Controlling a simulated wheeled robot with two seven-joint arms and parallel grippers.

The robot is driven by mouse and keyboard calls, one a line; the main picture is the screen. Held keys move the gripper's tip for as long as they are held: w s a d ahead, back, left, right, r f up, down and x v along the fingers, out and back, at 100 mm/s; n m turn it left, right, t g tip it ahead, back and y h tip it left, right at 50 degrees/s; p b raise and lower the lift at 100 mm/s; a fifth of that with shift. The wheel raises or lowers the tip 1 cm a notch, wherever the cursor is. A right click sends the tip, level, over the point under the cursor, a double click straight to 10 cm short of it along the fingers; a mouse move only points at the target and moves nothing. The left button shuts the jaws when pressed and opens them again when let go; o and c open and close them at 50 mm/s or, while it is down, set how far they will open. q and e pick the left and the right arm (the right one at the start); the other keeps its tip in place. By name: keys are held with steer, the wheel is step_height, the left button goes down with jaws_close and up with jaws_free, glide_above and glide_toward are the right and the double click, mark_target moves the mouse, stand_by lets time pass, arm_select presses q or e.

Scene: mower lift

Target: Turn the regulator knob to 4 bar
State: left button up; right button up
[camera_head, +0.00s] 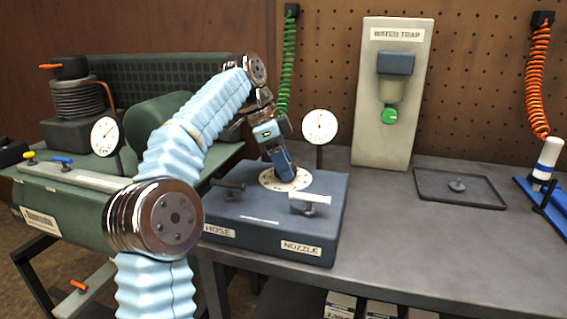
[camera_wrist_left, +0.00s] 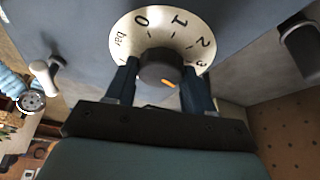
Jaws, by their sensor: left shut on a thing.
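The regulator box (camera_head: 270,240) is dark blue-grey and sits on the bench, with a round white dial (camera_head: 266,182) on its top. My left gripper (camera_head: 285,174) reaches down onto the dial from above. In the left wrist view its two fingers (camera_wrist_left: 160,84) are on either side of the black regulator knob (camera_wrist_left: 158,64), shut on it. The knob's orange mark points down and slightly right, toward the gripper body. The dial shows bar, 0, 1, 2 and 3; its near part is hidden. The round gauge (camera_head: 319,126) stands behind the box; its reading is too small to tell.
A white T-handle (camera_head: 311,199) labelled NOZZLE and a dark handle (camera_head: 228,185) by HOSE stand on the box. A water trap panel (camera_head: 394,105) stands behind. A black tray (camera_head: 461,199) lies right on the grey bench. A green compressor (camera_head: 75,215) stands left.

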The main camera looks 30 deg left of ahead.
arm_select(q)
steer(key=shift+m, duration=0.5)
steer(key=o, duration=1)
